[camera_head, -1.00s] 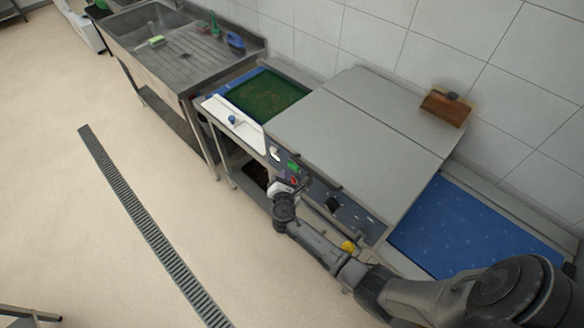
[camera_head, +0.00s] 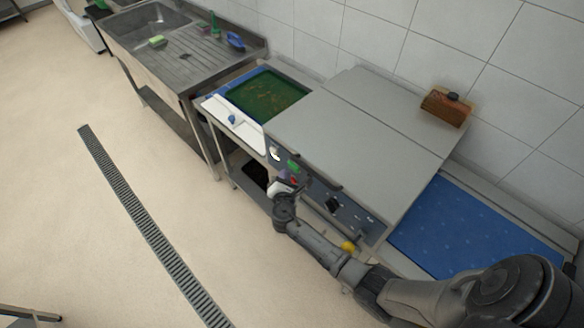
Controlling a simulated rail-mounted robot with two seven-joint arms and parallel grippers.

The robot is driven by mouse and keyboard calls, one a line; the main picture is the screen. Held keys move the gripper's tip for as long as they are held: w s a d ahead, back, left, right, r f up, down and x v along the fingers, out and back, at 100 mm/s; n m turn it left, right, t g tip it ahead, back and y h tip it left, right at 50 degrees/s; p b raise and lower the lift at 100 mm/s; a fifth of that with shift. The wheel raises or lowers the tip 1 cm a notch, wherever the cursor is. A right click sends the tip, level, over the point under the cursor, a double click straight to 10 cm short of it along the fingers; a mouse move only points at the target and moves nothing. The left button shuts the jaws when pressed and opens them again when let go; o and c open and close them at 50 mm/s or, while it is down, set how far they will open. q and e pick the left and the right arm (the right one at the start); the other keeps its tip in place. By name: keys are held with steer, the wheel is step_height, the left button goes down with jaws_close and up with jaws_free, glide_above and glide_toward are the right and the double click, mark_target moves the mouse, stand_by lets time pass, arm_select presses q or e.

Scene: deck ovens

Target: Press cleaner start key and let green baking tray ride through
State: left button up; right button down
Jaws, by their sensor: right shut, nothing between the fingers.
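The tray cleaner (camera_head: 350,135) is a grey-covered machine against the wall. The green baking tray (camera_head: 266,96) lies flat on its left infeed, with brownish specks on it, right by the cover's left edge. The green start key (camera_head: 293,165) is on the front control panel (camera_head: 345,208), near its left end, with a red button (camera_head: 294,181) just below. My right gripper (camera_head: 284,186) is shut and empty, right at the panel's left end beside these buttons; whether it touches the panel I cannot tell. My left gripper is not in view.
A blue outfeed belt (camera_head: 470,225) on the right is empty. A wooden-backed brush (camera_head: 446,107) is at the wall behind the cover. A steel sink (camera_head: 150,30) with sponge and bottles stands to the left. A white ledge (camera_head: 234,124) fronts the infeed. The floor in front is open.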

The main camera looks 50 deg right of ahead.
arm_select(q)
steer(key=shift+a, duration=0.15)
arm_select(e)
steer(key=shift+d, duration=0.2)
stand_by(0.4)
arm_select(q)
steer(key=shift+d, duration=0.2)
arm_select(e)
steer(key=shift+d, duration=0.25)
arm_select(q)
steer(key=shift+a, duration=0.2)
arm_select(e)
steer(key=shift+d, duration=0.15)
steer(key=shift+d, duration=0.3)
stand_by(0.5)
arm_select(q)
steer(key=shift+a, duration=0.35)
arm_select(e)
steer(key=shift+s+d+f, duration=0.1)
steer(key=shift+d+f, duration=0.05)
steer(key=shift+f, duration=0.05)
